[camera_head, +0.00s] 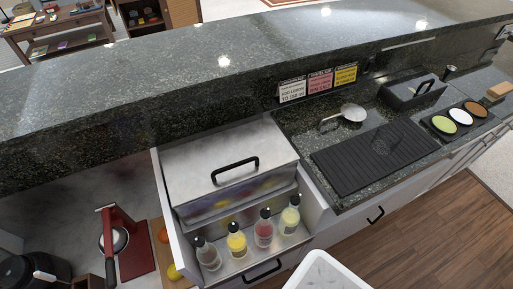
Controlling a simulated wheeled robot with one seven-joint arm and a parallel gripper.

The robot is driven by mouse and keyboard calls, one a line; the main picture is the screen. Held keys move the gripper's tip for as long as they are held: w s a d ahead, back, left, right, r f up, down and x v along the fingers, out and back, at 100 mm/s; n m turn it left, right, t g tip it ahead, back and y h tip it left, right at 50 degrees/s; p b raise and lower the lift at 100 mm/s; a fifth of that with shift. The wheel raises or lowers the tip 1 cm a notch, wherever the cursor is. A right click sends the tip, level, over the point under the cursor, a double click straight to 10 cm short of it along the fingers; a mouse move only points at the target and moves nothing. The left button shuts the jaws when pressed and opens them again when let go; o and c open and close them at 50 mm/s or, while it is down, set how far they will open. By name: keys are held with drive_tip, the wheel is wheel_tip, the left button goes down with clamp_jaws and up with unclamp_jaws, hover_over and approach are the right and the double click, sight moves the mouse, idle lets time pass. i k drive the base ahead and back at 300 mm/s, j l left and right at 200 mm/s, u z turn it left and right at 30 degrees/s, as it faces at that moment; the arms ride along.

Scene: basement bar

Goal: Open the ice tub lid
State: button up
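The ice tub (233,203) is a metal box set into the bar counter in the middle of the head view. Its flat metal lid (195,156) lies closed on top. A black bar handle (235,170) stands on the lid towards its front. The front of the tub is partly hidden by bottles. My gripper is not in view, and nothing is seen touching the lid or handle.
Several bottles (237,240) stand in a metal rack before the tub. A raised granite ledge (250,62) runs behind. A black drip mat (360,158), a strainer (352,113) and a black handled box (413,92) lie right. A red press (124,238) stands left. A white bin (325,272) is in front.

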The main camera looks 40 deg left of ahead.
sight(193, 171)
drive_tip(key=u, duration=1.9)
drive_tip(key=i+j+u, duration=0.1)
drive_tip(key=j+u, duration=0.15)
drive_tip(key=j, duration=0.15)
